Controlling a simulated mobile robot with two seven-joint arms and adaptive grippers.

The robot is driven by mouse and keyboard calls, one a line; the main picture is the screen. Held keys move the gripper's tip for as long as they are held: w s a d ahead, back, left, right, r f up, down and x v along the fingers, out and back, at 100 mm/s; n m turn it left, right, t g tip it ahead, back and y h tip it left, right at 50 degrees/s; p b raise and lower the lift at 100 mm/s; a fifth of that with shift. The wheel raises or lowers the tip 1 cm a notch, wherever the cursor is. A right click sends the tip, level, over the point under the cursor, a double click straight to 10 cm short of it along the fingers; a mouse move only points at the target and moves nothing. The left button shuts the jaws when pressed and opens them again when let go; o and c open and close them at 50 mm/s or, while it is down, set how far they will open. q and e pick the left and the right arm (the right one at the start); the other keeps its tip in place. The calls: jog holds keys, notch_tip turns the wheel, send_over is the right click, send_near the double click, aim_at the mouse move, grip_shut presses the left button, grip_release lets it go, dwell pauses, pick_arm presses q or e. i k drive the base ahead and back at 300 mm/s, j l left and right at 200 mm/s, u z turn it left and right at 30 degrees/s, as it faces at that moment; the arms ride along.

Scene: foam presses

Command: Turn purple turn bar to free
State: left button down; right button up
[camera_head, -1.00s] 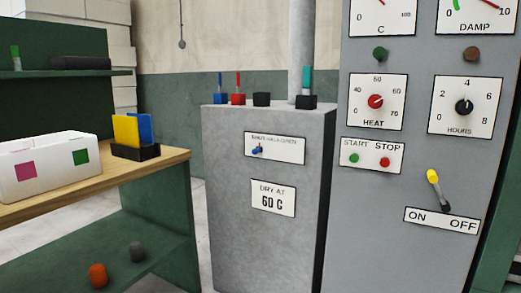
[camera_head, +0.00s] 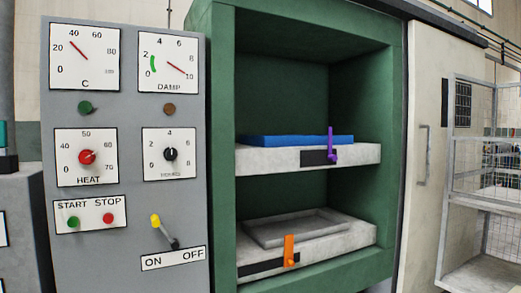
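The purple turn bar (camera_head: 331,143) stands upright on the front edge of the upper grey shelf (camera_head: 270,162), in front of a black plate (camera_head: 314,158) whose lettering I cannot read. A flat blue slab (camera_head: 290,141) lies on that shelf behind the bar. An orange turn bar (camera_head: 289,250) stands upright on the front of the lower shelf (camera_head: 345,245), over a black strip. Neither of my grippers shows in the head view.
A grey control panel (camera_head: 125,100) with dials, buttons and a yellow-tipped ON/OFF lever (camera_head: 164,232) stands left of the green cabinet (camera_head: 222,150). A grey tray (camera_head: 297,228) sits on the lower shelf. A cream door (camera_head: 420,60) and wire rack (camera_head: 475,200) are at the right.

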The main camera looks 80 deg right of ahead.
aim_at(331, 157)
jog(key=z, duration=2.9)
jog(key=i+l, duration=0.2)
jog(key=l, duration=0.25)
jog(key=i+l+z, duration=0.15)
jog(key=l, duration=0.3)
jog(key=i+l, duration=0.3)
jog(key=l+z, duration=0.05)
jog(key=l, duration=0.05)
